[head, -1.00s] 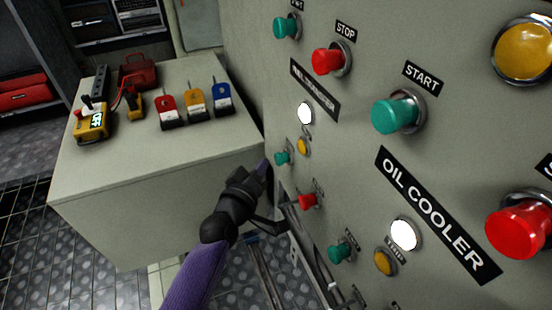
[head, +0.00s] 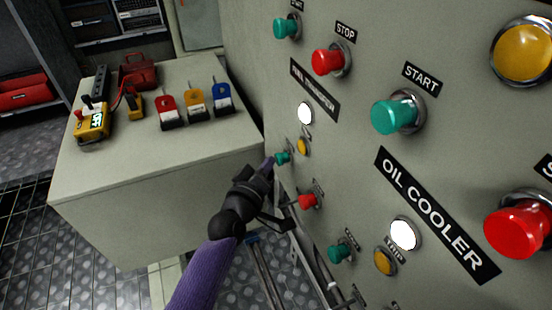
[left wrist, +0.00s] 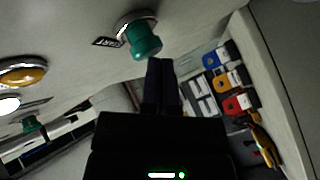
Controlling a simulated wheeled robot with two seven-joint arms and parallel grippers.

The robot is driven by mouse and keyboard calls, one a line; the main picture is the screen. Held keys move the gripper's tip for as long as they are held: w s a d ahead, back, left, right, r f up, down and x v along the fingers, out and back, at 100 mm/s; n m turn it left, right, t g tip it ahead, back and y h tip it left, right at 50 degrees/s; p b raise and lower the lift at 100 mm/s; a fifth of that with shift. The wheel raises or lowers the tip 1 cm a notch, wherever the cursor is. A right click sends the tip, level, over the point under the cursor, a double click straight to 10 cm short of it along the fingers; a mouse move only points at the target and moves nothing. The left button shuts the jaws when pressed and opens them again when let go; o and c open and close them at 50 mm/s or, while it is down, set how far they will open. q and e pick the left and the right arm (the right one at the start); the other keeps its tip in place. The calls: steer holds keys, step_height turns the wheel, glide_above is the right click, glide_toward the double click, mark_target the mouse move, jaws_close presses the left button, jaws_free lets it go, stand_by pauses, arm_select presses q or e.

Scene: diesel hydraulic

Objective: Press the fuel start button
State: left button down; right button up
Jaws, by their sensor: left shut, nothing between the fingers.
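A small green button (head: 282,158) stands out from the grey panel, left of a small yellow lamp. In the left wrist view the green button (left wrist: 143,40) has a metal collar and a small black label that seems to read START. My left gripper (head: 268,163) is shut and empty, with its fingertips right at this button's left side. In the left wrist view the fingertips (left wrist: 160,64) lie just beside and below the button's cap; I cannot tell whether they touch. A label above, partly hard to read, seems to say FUEL TRANSFER (head: 315,90). My right gripper is not in view.
Other panel controls are close: a red button (head: 308,201) below, a white lamp (head: 305,113) above, and a larger green START button (head: 397,113) to the right. A grey cabinet (head: 160,190) with padlocks on top stands left of my gripper.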

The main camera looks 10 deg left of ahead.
arm_select(q)
steer(key=shift+w+d, duration=0.15)
steer(key=shift+d, duration=0.1)
steer(key=shift+a, duration=0.1)
stand_by(0.5)
steer(key=shift+s+a, duration=0.5)
steer(key=shift+a, duration=0.2)
steer(key=shift+s+a+p, duration=0.2)
steer(key=shift+s+a, duration=0.55)
steer(key=shift+a, duration=0.3)
steer(key=shift+s+a+p, duration=0.15)
steer(key=shift+s+a, duration=0.55)
steer(key=shift+a, duration=0.3)
